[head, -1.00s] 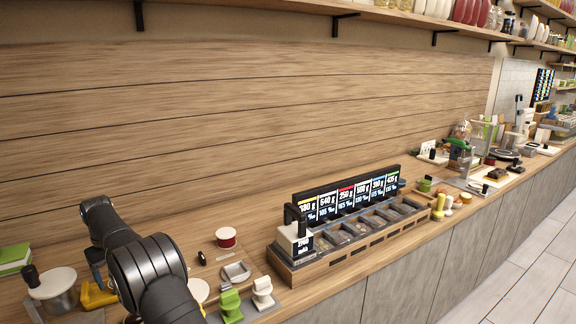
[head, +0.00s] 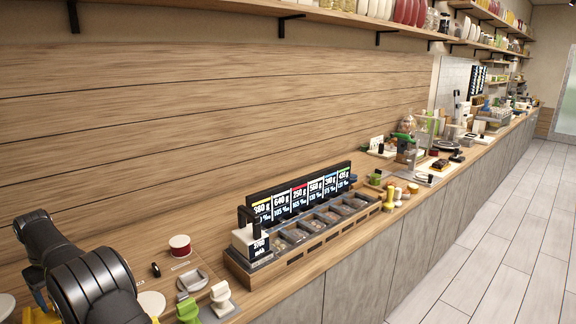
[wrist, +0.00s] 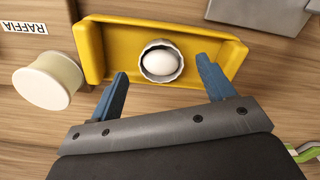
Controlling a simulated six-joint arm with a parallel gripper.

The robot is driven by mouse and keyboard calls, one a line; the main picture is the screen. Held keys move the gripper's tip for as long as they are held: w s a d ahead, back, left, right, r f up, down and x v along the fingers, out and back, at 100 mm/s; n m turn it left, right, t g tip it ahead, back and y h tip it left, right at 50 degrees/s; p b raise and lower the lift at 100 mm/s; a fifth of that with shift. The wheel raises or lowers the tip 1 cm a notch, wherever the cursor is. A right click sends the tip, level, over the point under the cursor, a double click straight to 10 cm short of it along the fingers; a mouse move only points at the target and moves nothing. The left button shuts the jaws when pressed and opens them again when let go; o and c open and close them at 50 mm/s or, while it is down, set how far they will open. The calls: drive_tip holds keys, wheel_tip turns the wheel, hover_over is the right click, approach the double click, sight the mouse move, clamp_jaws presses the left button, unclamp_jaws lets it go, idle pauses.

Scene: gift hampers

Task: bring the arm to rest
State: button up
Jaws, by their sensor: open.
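My arm (head: 85,275) shows at the lower left of the head view, bent over the counter; its gripper is hidden there. In the wrist view my gripper (wrist: 162,92) is open, its two blue fingers wide apart with nothing held between them. Ahead of the fingers lies a yellow tray (wrist: 205,37) with a white, round, egg-like thing in a scalloped cup (wrist: 161,62) in it. The fingertips appear close to the tray's near edge; I cannot tell whether they touch it.
A cream spool (wrist: 48,80) stands left of the tray, near a RAFFIA label (wrist: 24,27). In the head view a red-and-white spool (head: 180,246), green (head: 188,310) and cream holders (head: 221,298) and a compartment rack with price-like signs (head: 300,192) stand along the counter (head: 130,245).

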drive_tip(key=shift+f, duration=0.85)
wheel_tip(320, 180, up, 11)
wheel_tip(320, 180, down, 12)
drive_tip(key=shift+f, duration=0.1)
drive_tip(key=r, duration=0.5)
drive_tip(key=shift+w+d+r, duration=0.15)
drive_tip(key=shift+w+d, duration=0.1)
drive_tip(key=shift+d, duration=0.05)
drive_tip(key=w+d+r, duration=0.5)
drive_tip(key=d+r, duration=0.2)
drive_tip(key=d, duration=0.3)
drive_tip(key=s+d, duration=0.2)
drive_tip(key=s, duration=0.9)
drive_tip(key=s+d, duration=0.3)
drive_tip(key=s, duration=0.7)
drive_tip(key=s+a+f, duration=0.5)
drive_tip(key=s+a, duration=0.1)
drive_tip(key=a, duration=0.1)
drive_tip(key=shift+s+a+f, duration=0.15)
drive_tip(key=shift+a+f, duration=0.05)
drive_tip(key=shift+f, duration=0.1)
